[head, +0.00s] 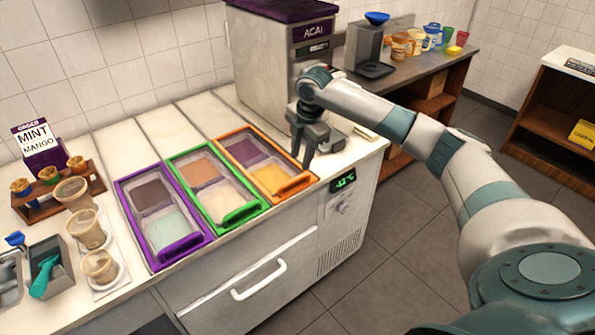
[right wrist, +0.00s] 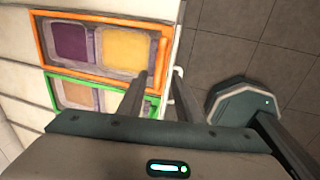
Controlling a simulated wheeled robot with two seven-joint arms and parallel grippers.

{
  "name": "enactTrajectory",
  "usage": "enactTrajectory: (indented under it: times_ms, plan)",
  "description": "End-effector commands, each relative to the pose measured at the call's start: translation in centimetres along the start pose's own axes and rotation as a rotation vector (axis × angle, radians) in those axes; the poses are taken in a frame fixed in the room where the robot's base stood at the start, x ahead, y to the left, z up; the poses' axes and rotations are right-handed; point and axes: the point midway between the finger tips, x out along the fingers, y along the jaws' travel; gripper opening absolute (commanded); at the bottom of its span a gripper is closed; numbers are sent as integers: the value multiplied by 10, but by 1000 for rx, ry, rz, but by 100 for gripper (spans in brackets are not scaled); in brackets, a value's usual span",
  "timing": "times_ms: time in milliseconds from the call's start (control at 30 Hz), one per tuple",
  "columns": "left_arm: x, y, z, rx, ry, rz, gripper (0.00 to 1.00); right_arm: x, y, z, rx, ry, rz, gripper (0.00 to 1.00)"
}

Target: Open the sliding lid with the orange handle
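The orange-framed lid (head: 235,135) is the rightmost of three lids set in the counter. Its orange handle (head: 297,186) is at the near end. Purple and yellow contents show through the lid, which appears closed. The orange frame (right wrist: 100,72) also shows in the right wrist view. My right gripper (head: 301,160) is above the near right end of this lid, with its fingers pointing down. In the right wrist view its two fingers (right wrist: 160,74) are apart with nothing held between them, around the line of the frame's near edge. Contact with the handle cannot be seen. My left gripper is out of view.
A green-framed lid (head: 229,216) and a purple-framed lid (head: 181,245) lie to the left. The acai machine (head: 262,65) stands behind the orange lid. Cups (head: 87,229) and a small wooden rack (head: 93,178) occupy the left counter. Open floor lies right of the counter.

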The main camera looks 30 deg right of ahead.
Motion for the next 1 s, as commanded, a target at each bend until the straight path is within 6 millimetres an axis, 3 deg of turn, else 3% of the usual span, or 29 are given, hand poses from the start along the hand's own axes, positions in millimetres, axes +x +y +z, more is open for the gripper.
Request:
enactTrajectory:
  times_ms: [300, 500, 933, 967, 1000]
  plan:
    - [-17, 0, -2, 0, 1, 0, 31, 54, 0, 0, 1, 0, -3, 32]
    - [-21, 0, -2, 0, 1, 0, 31, 76, 0, 0, 0, 0, -1, 32]
    - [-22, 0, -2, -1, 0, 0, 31, 85, 0, 0, 0, -1, 1, 32]
    - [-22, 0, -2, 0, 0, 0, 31, 85, 0, 0, 0, -1, 1, 29]
    - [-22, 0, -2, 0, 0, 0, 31, 85, 0, 0, 0, -1, 1, 20]
